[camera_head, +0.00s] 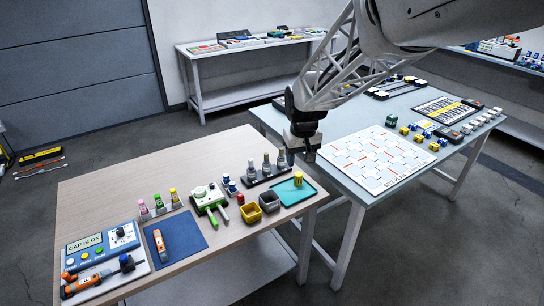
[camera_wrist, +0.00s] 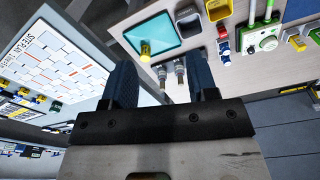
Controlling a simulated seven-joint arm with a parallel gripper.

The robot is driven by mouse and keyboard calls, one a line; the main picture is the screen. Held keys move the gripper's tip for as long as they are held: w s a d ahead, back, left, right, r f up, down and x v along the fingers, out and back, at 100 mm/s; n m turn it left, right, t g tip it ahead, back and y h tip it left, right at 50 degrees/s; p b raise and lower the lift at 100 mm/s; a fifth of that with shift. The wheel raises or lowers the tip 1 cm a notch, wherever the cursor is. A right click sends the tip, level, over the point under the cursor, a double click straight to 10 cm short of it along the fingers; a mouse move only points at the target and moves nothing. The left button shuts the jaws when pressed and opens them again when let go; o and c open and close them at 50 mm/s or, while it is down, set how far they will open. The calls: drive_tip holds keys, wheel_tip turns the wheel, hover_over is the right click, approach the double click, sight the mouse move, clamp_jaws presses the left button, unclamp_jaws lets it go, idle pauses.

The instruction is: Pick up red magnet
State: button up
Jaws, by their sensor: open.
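I cannot make out a red magnet for certain. Small red-and-blue pieces (camera_head: 231,187) stand on the wooden table (camera_head: 110,190) beside a green-and-white device (camera_head: 209,198); a red piece (camera_wrist: 223,49) also shows in the wrist view. Any of these could be something else. The site plan board (camera_head: 362,177) on the right table carries red strips, too small to tell if loose. My gripper (camera_head: 303,150) hangs above the gap between the two tables, near the wooden table's far right corner. In the wrist view its two dark fingers (camera_wrist: 161,72) are apart, with nothing held between them.
A teal tray (camera_head: 308,187) with a yellow piece, a rack of grey bottles (camera_head: 266,172) and two small bins (camera_head: 261,202) are close to my gripper. Yellow and blue blocks (camera_head: 419,133) stand beside the site plan. A blue mat (camera_head: 187,234) lies further left.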

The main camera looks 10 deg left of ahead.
drive_tip(key=w+a+f+n, duration=0.2)
drive_tip(key=w+a+f, duration=0.3)
drive_tip(key=a+f, duration=0.5)
drive_tip(key=n+g, duration=0.1)
hover_over(241, 195)
drive_tip(key=f, duration=0.9)
drive_tip(key=shift+a+f, duration=0.15)
drive_tip(key=shift+a, duration=0.15)
drive_tip(key=shift+f, duration=1.25)
drive_tip(key=shift+w+d+f, duration=0.1)
drive_tip(key=shift+f, duration=1.2)
drive_tip(key=shift+d+f, duration=0.1)
drive_tip(key=shift+f, duration=1.2)
